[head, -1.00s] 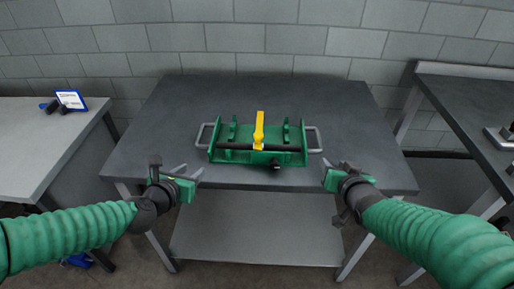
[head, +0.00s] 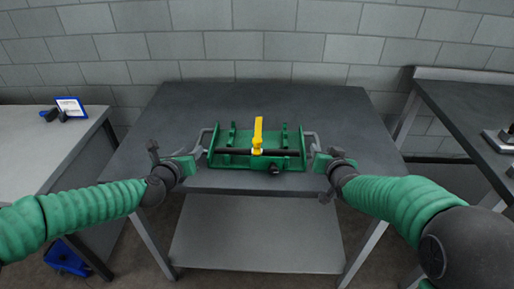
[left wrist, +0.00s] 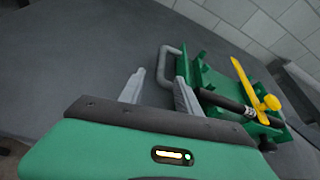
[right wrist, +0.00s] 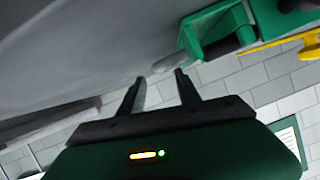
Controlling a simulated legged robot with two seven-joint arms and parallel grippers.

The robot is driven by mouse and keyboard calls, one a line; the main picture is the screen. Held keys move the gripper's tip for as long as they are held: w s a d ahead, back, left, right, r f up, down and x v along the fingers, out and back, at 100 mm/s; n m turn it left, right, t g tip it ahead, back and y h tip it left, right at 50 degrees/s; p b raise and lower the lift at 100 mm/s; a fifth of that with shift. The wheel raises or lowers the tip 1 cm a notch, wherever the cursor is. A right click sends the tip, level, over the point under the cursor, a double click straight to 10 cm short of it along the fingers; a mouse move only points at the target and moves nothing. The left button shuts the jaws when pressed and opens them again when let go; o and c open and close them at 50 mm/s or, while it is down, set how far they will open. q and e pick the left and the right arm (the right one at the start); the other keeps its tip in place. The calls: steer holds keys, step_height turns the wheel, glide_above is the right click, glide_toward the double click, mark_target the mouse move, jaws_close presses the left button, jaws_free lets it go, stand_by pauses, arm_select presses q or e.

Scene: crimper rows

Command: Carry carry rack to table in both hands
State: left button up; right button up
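The carry rack (head: 230,158) is a green frame with a dark cross bar, an upright yellow lever (head: 257,135) and a grey handle at each end. It sits flat on the dark table (head: 180,100). My left gripper (head: 199,153) is open beside the left handle; in the left wrist view its two fingers (left wrist: 158,84) stand apart, with the handle (left wrist: 164,62) just ahead of them. My right gripper (head: 314,152) is open beside the right handle. In the right wrist view its fingers (right wrist: 160,82) are apart, with the handle (right wrist: 167,63) just beyond their tips. Contact is unclear.
A light table (head: 30,150) with a small blue-framed sign (head: 70,106) stands at the left. Another dark table (head: 470,115) stands at the right. A block wall (head: 240,45) is behind. The table around and behind the rack is clear.

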mark_target(197, 142)
arm_select(q)
steer(key=x, duration=0.7)
steer(key=shift+w, duration=0.15)
arm_select(e)
steer(key=x, duration=0.7)
steer(key=shift+f, duration=0.1)
arm_select(q)
steer(key=shift+w, duration=0.15)
arm_select(e)
steer(key=shift+w+a, duration=0.15)
steer(key=shift+w, duration=0.1)
arm_select(q)
steer(key=shift+d, duration=0.15)
steer(key=c, duration=0.8)
arm_select(e)
jaws_close()
arm_select(q)
jaws_close()
arm_select(e)
steer(key=shift+f, duration=0.15)
